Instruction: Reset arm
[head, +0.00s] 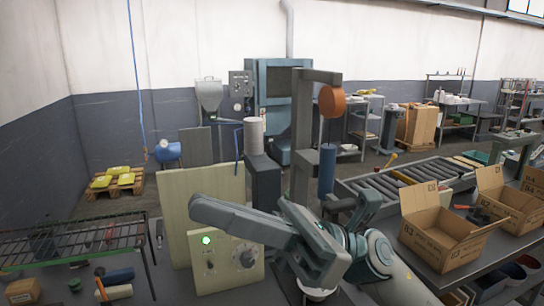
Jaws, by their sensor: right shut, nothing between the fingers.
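My right gripper (205,209) comes in from the lower right. Its fingers are shut and empty, pointing left in front of a cream control box (228,277) with a lit green lamp and a dial. The gripper hides part of the box's top edge and right side. A gap from the box cannot be judged. No pan can be made out for certain. My left gripper is not in view.
A grey post (301,140) with an orange-brown round piece (331,101) stands behind the gripper. A wire rack (75,235) is at left. A pale panel (180,205) stands behind the control box.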

